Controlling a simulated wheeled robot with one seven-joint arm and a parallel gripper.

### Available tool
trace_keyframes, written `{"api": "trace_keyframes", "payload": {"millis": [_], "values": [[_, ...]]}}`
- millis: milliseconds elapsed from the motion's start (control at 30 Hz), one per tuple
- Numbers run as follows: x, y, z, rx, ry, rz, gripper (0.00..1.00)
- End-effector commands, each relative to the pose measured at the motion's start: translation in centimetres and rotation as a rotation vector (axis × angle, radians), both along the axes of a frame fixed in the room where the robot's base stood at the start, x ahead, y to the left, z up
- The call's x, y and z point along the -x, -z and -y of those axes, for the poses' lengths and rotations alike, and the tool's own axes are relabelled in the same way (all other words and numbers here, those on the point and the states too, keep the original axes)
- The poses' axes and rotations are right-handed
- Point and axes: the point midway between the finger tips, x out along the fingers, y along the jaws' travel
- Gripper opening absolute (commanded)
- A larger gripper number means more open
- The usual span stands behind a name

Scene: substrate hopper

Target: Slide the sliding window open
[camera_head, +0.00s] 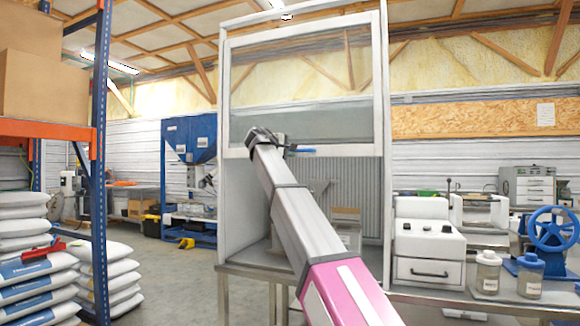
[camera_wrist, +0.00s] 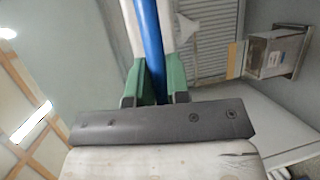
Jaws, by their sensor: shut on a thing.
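The sliding window (camera_head: 350,150) is a framed glass sash in a tall white cabinet. Its lower rail is about halfway up the front, with an open gap below it. A blue handle bar (camera_head: 303,151) runs along that rail; in the wrist view the bar (camera_wrist: 150,35) passes between my green fingers. My gripper (camera_head: 286,149) is at the rail, left of the sash's middle. In the wrist view my gripper (camera_wrist: 156,88) is shut on the blue handle. My arm hides part of the handle and the cabinet's inside.
Inside the cabinet a small metal device (camera_wrist: 275,54) stands on the floor. To the right, a bench holds a white box machine (camera_head: 428,240), jars (camera_head: 487,272) and a blue handwheel (camera_head: 551,230). A shelf rack (camera_head: 100,150) and stacked sacks (camera_head: 30,265) stand at left.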

Motion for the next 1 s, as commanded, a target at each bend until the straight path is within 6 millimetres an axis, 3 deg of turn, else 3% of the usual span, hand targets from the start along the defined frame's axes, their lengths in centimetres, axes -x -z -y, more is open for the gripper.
{"api": "trace_keyframes", "payload": {"millis": [167, 500, 533, 600, 1000], "values": [[-0.06, -1.03, -0.02, 0.001, 0.0, 0.0, 0.0], [-0.04, -1.09, -0.02, 0.001, 0.0, 0.0, 0.0], [-0.03, -1.1, -0.01, 0.001, 0.0, 0.0, 0.2], [-0.04, -1.08, -0.02, 0.001, 0.0, 0.0, 0.41], [0.56, -1.19, -0.53, 0.0, -0.001, 0.0, 0.41]]}}
